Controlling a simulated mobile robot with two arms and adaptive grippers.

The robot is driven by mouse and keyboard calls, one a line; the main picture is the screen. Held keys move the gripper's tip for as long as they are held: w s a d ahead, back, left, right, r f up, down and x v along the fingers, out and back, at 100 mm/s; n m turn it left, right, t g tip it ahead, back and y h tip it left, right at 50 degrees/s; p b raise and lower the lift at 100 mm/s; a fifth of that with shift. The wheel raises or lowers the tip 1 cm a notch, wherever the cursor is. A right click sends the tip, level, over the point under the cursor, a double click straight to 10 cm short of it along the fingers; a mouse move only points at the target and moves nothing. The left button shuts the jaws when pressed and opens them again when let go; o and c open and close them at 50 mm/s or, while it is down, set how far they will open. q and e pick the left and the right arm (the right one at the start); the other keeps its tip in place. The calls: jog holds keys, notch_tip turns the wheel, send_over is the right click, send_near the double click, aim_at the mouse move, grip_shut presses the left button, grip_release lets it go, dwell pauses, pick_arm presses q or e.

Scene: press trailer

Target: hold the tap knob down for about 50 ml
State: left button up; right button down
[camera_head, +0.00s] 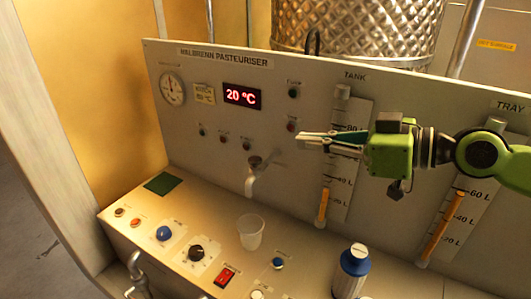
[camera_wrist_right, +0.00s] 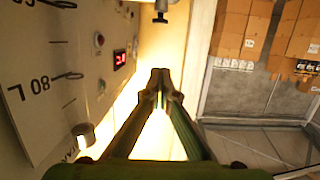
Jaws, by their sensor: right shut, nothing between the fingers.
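The tap (camera_head: 255,177) sticks out of the pasteuriser's front panel, with its spout pointing down. A dark knob (camera_head: 254,161) shows at its top. An empty-looking white cup (camera_head: 250,232) stands on the ledge below the spout; no stream shows between them. My right gripper (camera_head: 300,137) reaches in from the right, up and to the right of the tap, apart from the knob. Its fingers are shut with nothing between them. The fingertips also meet in the right wrist view (camera_wrist_right: 160,72). My left gripper is out of view.
The display (camera_head: 242,95) reads 20 °C. The tank gauge (camera_head: 323,207) stands below my right gripper, the tray gauge (camera_head: 441,230) further right.

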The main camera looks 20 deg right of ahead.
jog(key=p, duration=0.6)
send_over(255, 163)
jog(key=d, duration=0.2)
notch_tip(255, 163, down, 2)
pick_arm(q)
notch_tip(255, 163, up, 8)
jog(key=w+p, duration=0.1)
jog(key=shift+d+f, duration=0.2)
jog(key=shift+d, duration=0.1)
pick_arm(e)
jog(key=f, duration=0.4)
jog(key=shift+s+f, duration=0.25)
jog(key=shift+s, duration=0.1)
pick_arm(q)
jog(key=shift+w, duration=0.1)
